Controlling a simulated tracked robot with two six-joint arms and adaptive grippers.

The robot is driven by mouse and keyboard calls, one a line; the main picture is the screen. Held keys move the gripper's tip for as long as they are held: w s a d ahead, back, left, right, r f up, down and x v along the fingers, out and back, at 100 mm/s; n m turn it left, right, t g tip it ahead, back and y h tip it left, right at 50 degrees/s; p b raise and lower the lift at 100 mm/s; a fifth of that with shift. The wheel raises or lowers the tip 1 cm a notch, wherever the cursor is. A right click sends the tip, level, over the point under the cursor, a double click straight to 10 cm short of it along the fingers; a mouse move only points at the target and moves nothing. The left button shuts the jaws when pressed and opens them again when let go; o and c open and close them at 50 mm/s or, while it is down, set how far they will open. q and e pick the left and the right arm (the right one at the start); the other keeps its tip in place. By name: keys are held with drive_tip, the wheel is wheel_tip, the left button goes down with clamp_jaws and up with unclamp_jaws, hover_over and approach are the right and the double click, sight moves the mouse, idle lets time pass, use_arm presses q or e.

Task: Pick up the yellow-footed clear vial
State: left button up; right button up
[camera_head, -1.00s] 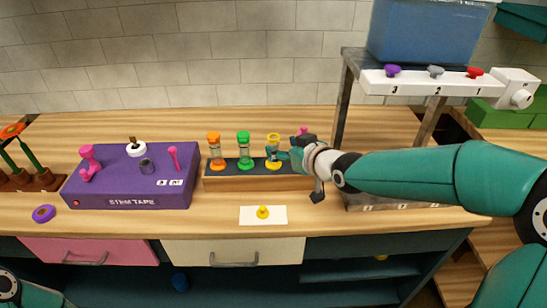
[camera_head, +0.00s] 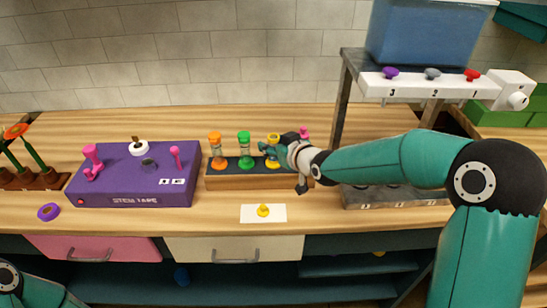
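The yellow-footed clear vial (camera_head: 272,163) stands in a dark-topped wooden rack (camera_head: 225,182), with a yellow cap above and a yellow foot below. An orange vial (camera_head: 217,150) and a green vial (camera_head: 245,150) stand to its left in the rack, and a pink top (camera_head: 304,133) shows to its right. My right gripper (camera_head: 270,148) reaches in from the right, its fingertips at the vial's middle. The fingers overlap the vial, and whether they are closed on it is unclear. My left gripper is out of view; only part of my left arm shows at the lower left.
A purple stem tape box (camera_head: 133,190) stands left of the rack. A white card with a yellow knob (camera_head: 263,211) lies in front. A metal stand with a blue tank (camera_head: 425,35) rises at the right. Bare counter lies around the card.

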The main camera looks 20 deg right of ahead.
clamp_jaws()
drive_tip(key=shift+r, duration=0.1)
